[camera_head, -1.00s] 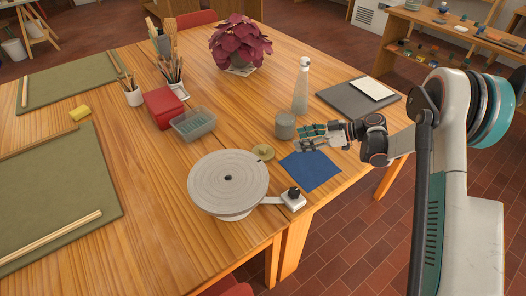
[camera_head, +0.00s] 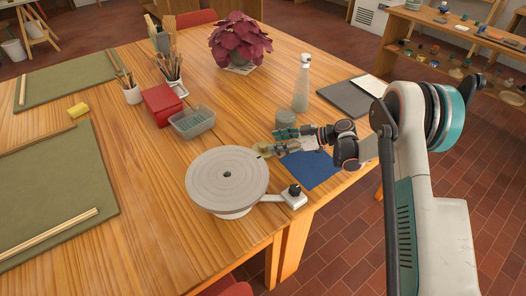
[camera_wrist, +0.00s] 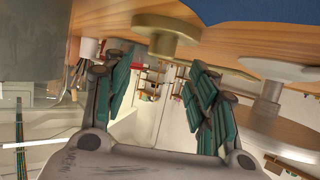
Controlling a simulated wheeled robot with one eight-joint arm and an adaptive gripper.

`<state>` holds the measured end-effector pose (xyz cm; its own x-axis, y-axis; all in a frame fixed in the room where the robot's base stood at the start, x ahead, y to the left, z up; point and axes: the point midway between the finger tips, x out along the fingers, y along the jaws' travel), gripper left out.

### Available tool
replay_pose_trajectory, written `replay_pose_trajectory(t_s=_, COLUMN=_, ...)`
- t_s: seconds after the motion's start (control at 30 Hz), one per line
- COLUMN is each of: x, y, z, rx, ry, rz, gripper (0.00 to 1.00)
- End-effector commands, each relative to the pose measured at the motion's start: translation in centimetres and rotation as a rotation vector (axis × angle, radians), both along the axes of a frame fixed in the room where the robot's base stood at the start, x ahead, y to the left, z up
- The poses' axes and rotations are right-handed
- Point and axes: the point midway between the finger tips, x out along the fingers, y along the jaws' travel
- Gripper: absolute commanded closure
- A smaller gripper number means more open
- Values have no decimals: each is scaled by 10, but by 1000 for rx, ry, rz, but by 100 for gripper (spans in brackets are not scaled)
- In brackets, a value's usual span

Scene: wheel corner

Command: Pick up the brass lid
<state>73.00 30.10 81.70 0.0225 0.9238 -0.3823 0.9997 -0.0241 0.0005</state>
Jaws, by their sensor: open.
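The brass lid (camera_head: 258,148) lies on the wooden table behind the pottery wheel, partly covered by my fingers in the head view. In the wrist view, the brass lid (camera_wrist: 166,26) shows whole at the top middle, with its knob, and the picture is upside down. My gripper (camera_head: 272,143) is low over the table, right at the lid's right side. In the wrist view, my gripper (camera_wrist: 162,62) has its two green fingers spread wide, with the lid ahead between them. Nothing is held. I cannot tell whether a finger touches the lid.
The grey wheel (camera_head: 227,180) stands just in front of the lid. A grey pot (camera_head: 284,132) and a pale bottle (camera_head: 301,85) stand behind my gripper. A blue cloth (camera_head: 313,171) lies below my wrist. A clear box (camera_head: 192,122) stands to the left.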

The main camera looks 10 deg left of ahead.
Motion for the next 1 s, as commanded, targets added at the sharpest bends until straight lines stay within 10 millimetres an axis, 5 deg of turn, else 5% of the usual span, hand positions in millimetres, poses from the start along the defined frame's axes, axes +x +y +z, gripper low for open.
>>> replay_pose_trajectory(t_s=0.23, x=0, y=32, z=-19, rx=0, ry=0, rz=1, gripper=48)
replay_pose_trajectory(t_s=0.5, x=1, y=38, z=-19, rx=0, ry=1, rz=0, gripper=48)
replay_pose_trajectory(t_s=0.73, x=1, y=38, z=-19, rx=0, ry=0, rz=0, gripper=95)
replay_pose_trajectory(t_s=1.0, x=1, y=38, z=-19, rx=0, ry=0, rz=0, gripper=95)
